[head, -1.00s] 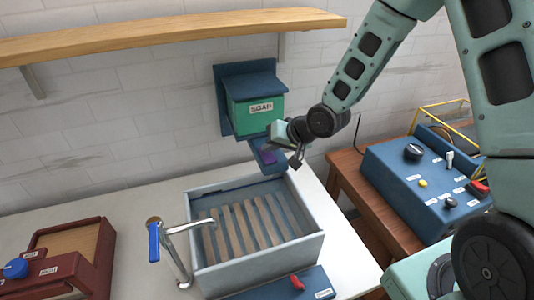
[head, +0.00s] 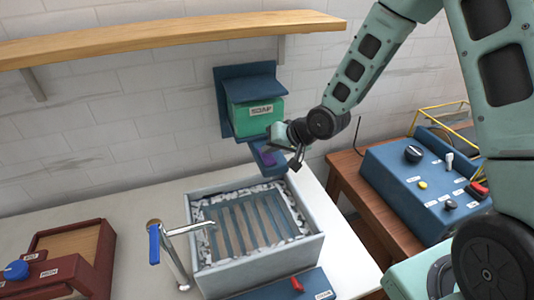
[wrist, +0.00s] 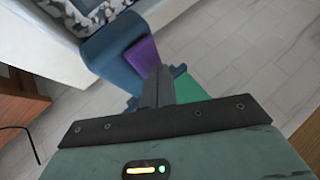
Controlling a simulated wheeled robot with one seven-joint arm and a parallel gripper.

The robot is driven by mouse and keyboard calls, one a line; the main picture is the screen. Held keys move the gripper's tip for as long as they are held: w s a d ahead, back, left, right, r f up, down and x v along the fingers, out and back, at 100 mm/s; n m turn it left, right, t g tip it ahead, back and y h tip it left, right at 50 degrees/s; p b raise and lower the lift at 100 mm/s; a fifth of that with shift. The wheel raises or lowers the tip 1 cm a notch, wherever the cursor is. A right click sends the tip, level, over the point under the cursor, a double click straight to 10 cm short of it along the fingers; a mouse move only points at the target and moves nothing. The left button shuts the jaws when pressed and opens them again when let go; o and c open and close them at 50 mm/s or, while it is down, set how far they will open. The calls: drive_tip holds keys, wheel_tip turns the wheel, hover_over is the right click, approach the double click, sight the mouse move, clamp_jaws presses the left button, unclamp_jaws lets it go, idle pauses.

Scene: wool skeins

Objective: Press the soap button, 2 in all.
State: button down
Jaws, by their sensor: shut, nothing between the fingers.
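The soap dispenser (head: 254,116) hangs on the wall, a green box with a SOAP label in a blue housing. Below the box a blue ledge (head: 271,170) juts out and carries a purple button (head: 267,158). My gripper (head: 268,141) is at the dispenser's right front corner, close to the button. In the wrist view its dark fingers (wrist: 160,75) are shut and empty, with their tips beside the purple button (wrist: 142,52). I cannot tell whether they touch it.
A grey basin (head: 262,256) with slats and whitish foam stands below the dispenser. A tap with a blue handle (head: 154,243) is at its left. A blue control box (head: 405,190) is at the right, a dark red box (head: 85,262) at the left. A wooden shelf (head: 170,38) runs above.

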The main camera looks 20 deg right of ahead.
sight(270, 157)
drive_tip(key=shift+r+p, duration=0.3)
drive_tip(key=shift+r, duration=0.3)
wheel_tip(270, 157, up, 5)
drive_tip(key=p, duration=0.4)
drive_tip(key=shift+r+p, duration=0.1)
drive_tip(key=shift+p, duration=0.25)
idle(2.1)
wheel_tip(270, 157, up, 4)
drive_tip(key=n+p, duration=0.1)
drive_tip(key=n, duration=0.8)
drive_tip(key=n+p, duration=0.1)
drive_tip(key=n, duration=0.9)
drive_tip(key=shift+w+d+f+g+y, duration=0.1)
drive_tip(key=shift+d+f+g+y, duration=0.1)
drive_tip(key=shift+g+y, duration=0.15)
